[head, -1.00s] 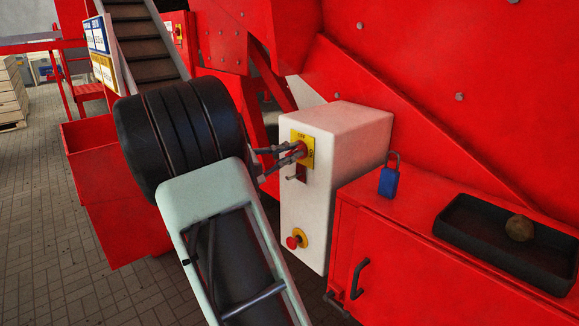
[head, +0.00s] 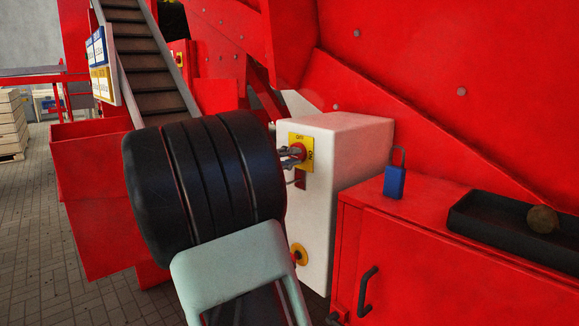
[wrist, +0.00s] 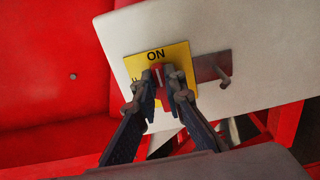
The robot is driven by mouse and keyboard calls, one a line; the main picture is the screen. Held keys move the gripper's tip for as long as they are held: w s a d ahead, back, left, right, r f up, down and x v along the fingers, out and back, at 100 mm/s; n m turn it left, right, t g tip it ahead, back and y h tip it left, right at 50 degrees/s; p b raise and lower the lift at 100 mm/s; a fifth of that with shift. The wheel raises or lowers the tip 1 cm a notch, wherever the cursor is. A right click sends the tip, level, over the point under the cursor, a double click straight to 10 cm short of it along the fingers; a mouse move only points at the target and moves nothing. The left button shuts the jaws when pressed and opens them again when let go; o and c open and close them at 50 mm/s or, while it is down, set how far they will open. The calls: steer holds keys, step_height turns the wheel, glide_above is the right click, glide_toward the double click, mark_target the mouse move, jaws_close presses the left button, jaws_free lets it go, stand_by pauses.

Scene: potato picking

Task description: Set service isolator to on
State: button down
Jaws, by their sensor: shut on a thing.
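The service isolator is a red rotary handle (wrist: 157,78) on a yellow plate (wrist: 178,57) marked ON and OFF. In the head view the plate (head: 306,139) sits high on the white box's front, with OFF at the top and ON at the right. My gripper (wrist: 164,88) is shut on the red handle, one finger on each side. In the wrist view, the handle points up toward the word ON. My arm hides part of the box in the head view, where the gripper (head: 291,154) shows only small.
The white box (head: 352,140) also bears a yellow-ringed button (head: 299,254), partly hidden by my arm. A metal hasp (wrist: 220,75) sticks out beside the plate. A blue padlock (head: 394,181) and a dark tray (head: 480,224) holding a potato (head: 542,218) stand on the red cabinet (head: 420,260).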

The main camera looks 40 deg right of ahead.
stand_by(0.3)
steer(key=c, duration=2)
jaws_free()
steer(key=shift+a, duration=0.1)
steer(key=a, duration=0.8)
steer(key=s+a, duration=0.1)
steer(key=a, duration=0.3)
steer(key=shift+d, duration=0.1)
